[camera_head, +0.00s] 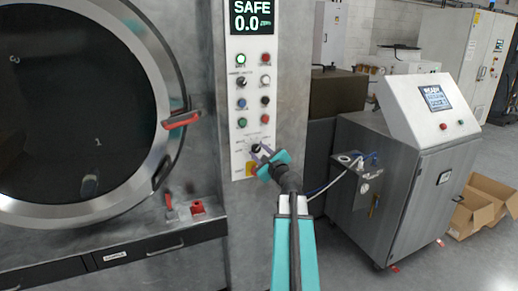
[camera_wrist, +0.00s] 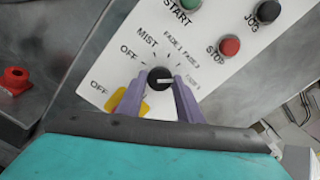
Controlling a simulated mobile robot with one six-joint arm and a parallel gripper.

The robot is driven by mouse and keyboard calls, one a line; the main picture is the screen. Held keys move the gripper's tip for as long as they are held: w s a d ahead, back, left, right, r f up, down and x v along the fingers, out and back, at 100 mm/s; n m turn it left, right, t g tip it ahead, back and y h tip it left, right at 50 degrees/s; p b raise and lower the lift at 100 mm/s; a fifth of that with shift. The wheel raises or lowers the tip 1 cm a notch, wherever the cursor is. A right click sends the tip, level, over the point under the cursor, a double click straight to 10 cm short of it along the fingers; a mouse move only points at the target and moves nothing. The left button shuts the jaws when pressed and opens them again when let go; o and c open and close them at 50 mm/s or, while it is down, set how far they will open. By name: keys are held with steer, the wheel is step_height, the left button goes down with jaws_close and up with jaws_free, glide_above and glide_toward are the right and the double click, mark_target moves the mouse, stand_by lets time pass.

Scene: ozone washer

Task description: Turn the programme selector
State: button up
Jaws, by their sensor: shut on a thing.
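The programme selector (camera_wrist: 160,77) is a small black round knob with a white pointer line, low on the white control panel (camera_head: 238,105). In the wrist view its pointer lies roughly level and to the right. Printed labels ring it, among them OFF and MIST; the smaller ones on the right are hard to read. My gripper (camera_wrist: 160,85) is shut on the knob, with one purple finger on each side of it. In the head view my gripper (camera_head: 262,156) covers part of the selector.
Green START (camera_wrist: 189,4), red STOP (camera_wrist: 229,46) and black JOG (camera_wrist: 267,11) buttons sit above the selector. A yellow plate (camera_wrist: 128,98) lies just below it. The big round door (camera_head: 85,105) with a red handle (camera_head: 181,120) is on the left. A steel cabinet (camera_head: 405,185) stands right.

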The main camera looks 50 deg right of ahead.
steer(key=shift+m+p, duration=0.7)
steer(key=shift+m, duration=0.7)
steer(key=o, duration=1)
steer(key=b+v, duration=0.3)
steer(key=v, duration=0.2)
steer(key=shift+s+a+f, duration=0.15)
steer(key=shift+s, duration=0.25)
steer(key=b, duration=0.3)
steer(key=shift+s+a, duration=0.15)
steer(key=shift+s, duration=0.2)
